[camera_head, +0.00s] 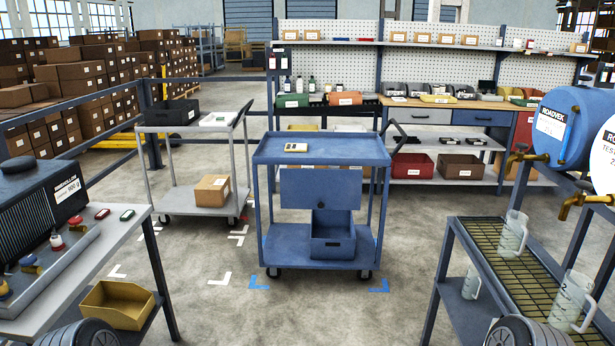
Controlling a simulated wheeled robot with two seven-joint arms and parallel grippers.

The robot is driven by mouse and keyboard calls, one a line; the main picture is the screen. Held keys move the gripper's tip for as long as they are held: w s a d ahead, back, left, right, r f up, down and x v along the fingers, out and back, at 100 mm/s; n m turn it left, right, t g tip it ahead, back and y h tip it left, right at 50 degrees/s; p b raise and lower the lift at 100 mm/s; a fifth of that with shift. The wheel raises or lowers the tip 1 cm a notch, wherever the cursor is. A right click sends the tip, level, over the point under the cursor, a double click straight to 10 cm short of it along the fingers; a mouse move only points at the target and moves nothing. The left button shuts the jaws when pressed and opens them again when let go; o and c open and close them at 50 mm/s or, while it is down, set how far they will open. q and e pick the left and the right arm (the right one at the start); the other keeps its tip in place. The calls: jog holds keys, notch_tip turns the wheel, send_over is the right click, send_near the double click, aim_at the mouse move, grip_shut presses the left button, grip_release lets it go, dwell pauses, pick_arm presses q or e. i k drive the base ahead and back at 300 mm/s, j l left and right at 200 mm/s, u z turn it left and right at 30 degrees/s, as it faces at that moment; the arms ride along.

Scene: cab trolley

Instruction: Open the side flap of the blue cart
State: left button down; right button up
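The blue cart (263,152) stands upright in the middle of the head view on the grey floor. A blue rectangular panel (319,184), which looks like the side flap, hangs upright below the top tray on the side facing me. A small dark spot, maybe a knob or latch, sits at its lower middle edge. A blue open bin (333,248) stands on the lower shelf below the panel. Neither gripper is in view.
A grey cart (160,128) with a cardboard box stands behind left. A table (118,232) is at the near left, and a rack (490,262) with mugs at the near right. Open floor (300,315) lies before the blue cart, with blue and white corner marks.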

aim_at(329, 190)
jog(key=i+l+z, duration=0.1)
jog(key=i, duration=1.25)
jog(key=i+u, duration=0.2)
jog(key=u, duration=0.25)
jog(key=i+u, duration=0.15)
jog(key=u, duration=0.3)
jog(key=i+l+u, duration=0.35)
jog(key=i+l, duration=0.6)
